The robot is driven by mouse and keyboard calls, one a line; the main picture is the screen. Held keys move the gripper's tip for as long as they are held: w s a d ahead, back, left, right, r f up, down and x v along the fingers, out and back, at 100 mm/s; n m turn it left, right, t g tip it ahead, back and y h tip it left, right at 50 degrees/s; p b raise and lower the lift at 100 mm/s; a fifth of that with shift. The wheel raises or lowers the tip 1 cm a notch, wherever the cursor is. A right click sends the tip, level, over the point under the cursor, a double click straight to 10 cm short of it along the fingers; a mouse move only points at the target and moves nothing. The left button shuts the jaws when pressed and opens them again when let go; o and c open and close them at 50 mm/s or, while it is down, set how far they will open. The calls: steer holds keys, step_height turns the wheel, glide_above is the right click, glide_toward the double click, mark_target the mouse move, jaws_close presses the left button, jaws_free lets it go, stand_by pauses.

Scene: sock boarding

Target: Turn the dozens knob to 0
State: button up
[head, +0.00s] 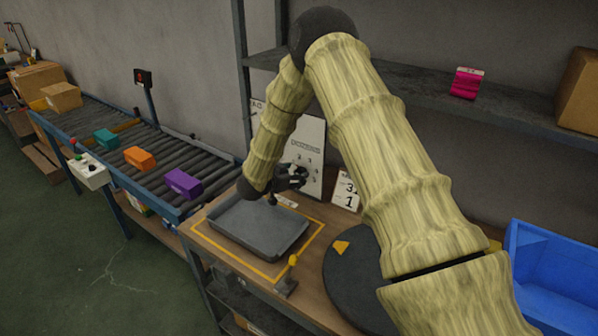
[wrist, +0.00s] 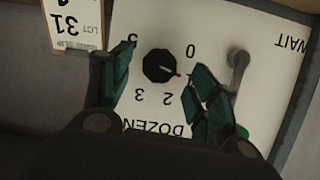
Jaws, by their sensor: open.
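The dozens knob (wrist: 159,66) is black and faceted, on a white panel (wrist: 270,60) that appears upside down in the wrist view. Its red pointer points right and slightly down, below the printed 0 (wrist: 190,50). The 2 and 3 show below the knob; the right finger covers part of the dial. My gripper (wrist: 161,78) is open, its two dark green fingers on either side of the knob with visible gaps. In the head view, my gripper (head: 290,178) is in front of the panel (head: 312,150), and the knob cannot be made out.
A lot card (wrist: 74,22) stands beside the panel, and a grey lever (wrist: 237,68) is on its other side. In the head view, a grey tray (head: 258,246) lies below my gripper, near a dark round plate (head: 345,285). A roller conveyor (head: 130,150) carries coloured packs at left.

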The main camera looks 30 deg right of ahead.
mark_target(302, 172)
steer(key=x, duration=0.3)
steer(key=shift+p, duration=0.3)
steer(key=c, duration=1)
